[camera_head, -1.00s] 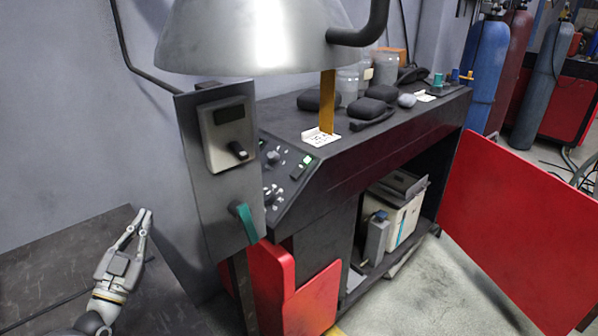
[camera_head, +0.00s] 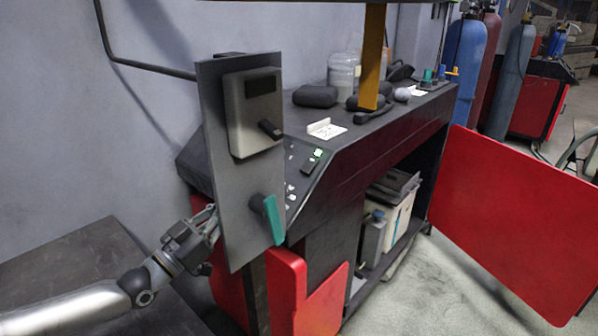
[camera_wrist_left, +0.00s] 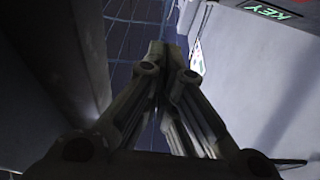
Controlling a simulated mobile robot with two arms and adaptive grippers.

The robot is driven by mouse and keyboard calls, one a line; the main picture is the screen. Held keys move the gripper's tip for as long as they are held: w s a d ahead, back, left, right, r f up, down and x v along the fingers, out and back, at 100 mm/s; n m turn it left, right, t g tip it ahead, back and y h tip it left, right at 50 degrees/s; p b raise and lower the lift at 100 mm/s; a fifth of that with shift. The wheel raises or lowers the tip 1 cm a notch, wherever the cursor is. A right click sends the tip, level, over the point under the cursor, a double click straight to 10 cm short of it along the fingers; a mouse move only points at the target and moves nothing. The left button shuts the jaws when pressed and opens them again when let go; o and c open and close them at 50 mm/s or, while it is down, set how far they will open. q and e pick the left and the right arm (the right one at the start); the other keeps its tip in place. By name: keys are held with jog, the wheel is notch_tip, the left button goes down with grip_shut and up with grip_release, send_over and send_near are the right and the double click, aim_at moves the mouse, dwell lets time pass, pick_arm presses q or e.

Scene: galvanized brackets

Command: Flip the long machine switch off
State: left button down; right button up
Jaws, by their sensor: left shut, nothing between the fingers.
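A grey upright panel (camera_head: 235,200) carries a light grey box (camera_head: 250,115) with a short black lever (camera_head: 270,129) that points down to the right. Below it, a longer teal lever (camera_head: 272,219) sticks out and slants downward from its pivot. I cannot tell which lever the task calls the long switch. My left gripper (camera_head: 211,222) is at the panel's left edge, its fingertips partly hidden behind the panel. In the left wrist view the gripper (camera_wrist_left: 167,58) is shut and empty, with its fingertips together. Neither lever shows clearly there. My right gripper is out of view.
A dark machine bench (camera_head: 350,150) with black pads and jars stands behind the panel. Red panels (camera_head: 330,295) stand below, and a large red board (camera_head: 500,220) is at the right. A dark table (camera_head: 75,260) lies at lower left.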

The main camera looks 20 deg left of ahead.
pick_arm(q)
notch_tip(320, 180, up, 6)
send_over(310, 165)
jog(key=s+a, duration=0.2)
jog(key=s, duration=0.4)
jog(key=shift+w+d+f+b, duration=0.1)
jog(key=shift+w+f+b, duration=0.15)
jog(key=shift+w+f, duration=0.5)
jog(key=shift+w+f+b, duration=0.2)
jog(key=shift+f+b, duration=0.05)
jog(key=shift+f, duration=0.9)
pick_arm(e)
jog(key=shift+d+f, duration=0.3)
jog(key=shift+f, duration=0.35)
pick_arm(q)
jog(key=shift+f, duration=0.1)
